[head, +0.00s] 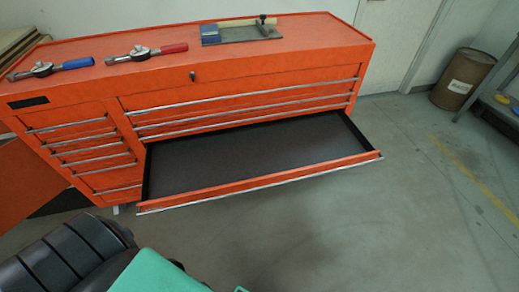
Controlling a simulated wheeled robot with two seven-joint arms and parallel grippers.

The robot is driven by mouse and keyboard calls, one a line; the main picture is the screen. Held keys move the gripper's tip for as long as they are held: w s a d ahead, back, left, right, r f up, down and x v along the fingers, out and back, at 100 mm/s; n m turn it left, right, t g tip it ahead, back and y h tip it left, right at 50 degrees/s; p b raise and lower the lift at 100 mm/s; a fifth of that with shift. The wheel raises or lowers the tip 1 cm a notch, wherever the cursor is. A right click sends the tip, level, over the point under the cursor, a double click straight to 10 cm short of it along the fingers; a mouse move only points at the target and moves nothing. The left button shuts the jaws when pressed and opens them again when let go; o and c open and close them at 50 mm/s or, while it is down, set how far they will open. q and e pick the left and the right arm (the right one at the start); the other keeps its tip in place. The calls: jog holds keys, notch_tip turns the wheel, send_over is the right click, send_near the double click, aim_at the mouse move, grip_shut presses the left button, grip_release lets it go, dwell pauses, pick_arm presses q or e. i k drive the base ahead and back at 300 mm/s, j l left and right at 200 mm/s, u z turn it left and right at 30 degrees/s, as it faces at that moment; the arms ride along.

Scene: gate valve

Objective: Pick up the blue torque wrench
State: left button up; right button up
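The blue torque wrench (66,66) lies on top of the orange tool cabinet (120,85), at its left end. It has a blue handle on the right and a metal head with a round dial on the left. A similar wrench with a red handle (147,54) lies to its right, apart from it. Neither gripper shows in the head view. A dark ribbed part and a teal part, which look like mine, show at the bottom left.
A wide lower drawer (250,155) of the cabinet is pulled out and looks empty. A brown drum (463,80) stands at the back right. The floor (400,200) at right is clear.

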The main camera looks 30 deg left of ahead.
aim_at(49, 69)
jog(key=u, duration=2.3)
jog(key=z, duration=0.55)
jog(key=j+z, duration=0.45)
jog(key=i+j+z, duration=0.1)
jog(key=j+z, duration=0.25)
jog(key=z, duration=0.15)
jog(key=k+j+z, duration=0.1)
jog(key=j+z, duration=0.35)
jog(key=k+j+z, duration=0.1)
jog(key=j+z, duration=0.2)
jog(key=z, duration=0.2)
